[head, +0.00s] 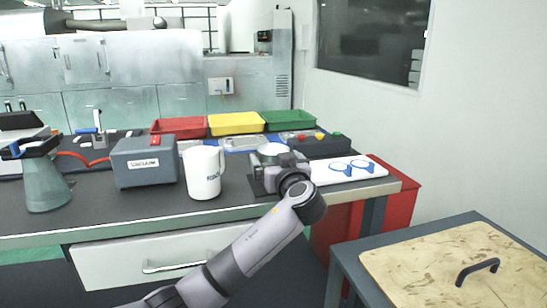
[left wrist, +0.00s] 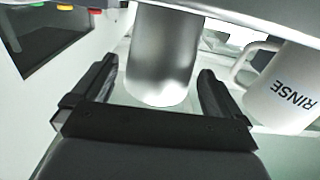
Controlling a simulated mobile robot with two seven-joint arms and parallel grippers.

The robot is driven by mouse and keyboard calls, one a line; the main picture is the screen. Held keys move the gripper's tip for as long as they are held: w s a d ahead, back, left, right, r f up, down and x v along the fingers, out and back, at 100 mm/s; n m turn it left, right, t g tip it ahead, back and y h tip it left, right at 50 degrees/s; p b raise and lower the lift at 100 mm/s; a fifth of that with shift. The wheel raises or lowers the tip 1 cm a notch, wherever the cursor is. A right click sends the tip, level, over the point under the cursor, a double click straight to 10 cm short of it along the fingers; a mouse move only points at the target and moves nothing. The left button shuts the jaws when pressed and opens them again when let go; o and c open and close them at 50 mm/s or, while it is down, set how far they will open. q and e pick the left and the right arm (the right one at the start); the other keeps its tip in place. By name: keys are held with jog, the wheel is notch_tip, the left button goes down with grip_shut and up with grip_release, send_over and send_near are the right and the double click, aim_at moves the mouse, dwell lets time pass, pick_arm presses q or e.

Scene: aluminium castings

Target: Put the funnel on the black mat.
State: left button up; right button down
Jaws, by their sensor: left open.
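My left gripper (head: 278,165) is open at the right part of the dark bench. In the left wrist view its two fingers (left wrist: 155,92) stand on either side of a shiny metal, round-sided piece (left wrist: 163,55), with gaps visible. This piece may be the funnel; its full shape is hidden. In the head view its pale round top (head: 272,149) shows behind the gripper. A dark flat square, seemingly the black mat (head: 256,186), lies under the gripper, mostly covered. I cannot tell whether the metal piece rests on it. My right gripper is not in view.
A white mug (head: 203,172) stands close left of my gripper, beside a grey box (head: 145,162). A greenish cone-shaped vessel (head: 45,187) is at far left. A black button box (head: 318,145) and white board (head: 350,171) lie right. Red, yellow and green trays (head: 236,123) are behind.

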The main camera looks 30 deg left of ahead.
pick_arm(q)
jog(key=v, duration=0.9)
jog(key=shift+s+d, duration=0.15)
jog(key=shift+d, duration=0.05)
jog(key=s+d+f+m+g+h, duration=0.15)
jog(key=s+f+m+h, duration=0.35)
jog(key=f, duration=0.6)
jog(key=s+d+f+m+g+h, duration=0.1)
jog(key=s+f+g+h, duration=0.15)
jog(key=s+f, duration=0.65)
jog(key=s+d+f+m+g+h, duration=0.25)
jog(key=s+f, duration=0.25)
jog(key=s, duration=0.4)
jog(key=s+d+f+m+g+h, duration=0.2)
jog(key=s+f+m+h, duration=0.15)
jog(key=s, duration=0.65)
jog(key=w+d+f+t+h, duration=0.3)
jog(key=w+d+f+t, duration=0.1)
jog(key=w+f+t, duration=0.35)
notch_tip(320, 180, up, 15)
jog(key=a+p, duration=0.1)
jog(key=p, duration=1.6)
jog(key=shift+s+y+p, duration=0.25)
jog(key=shift+y+p, duration=0.1)
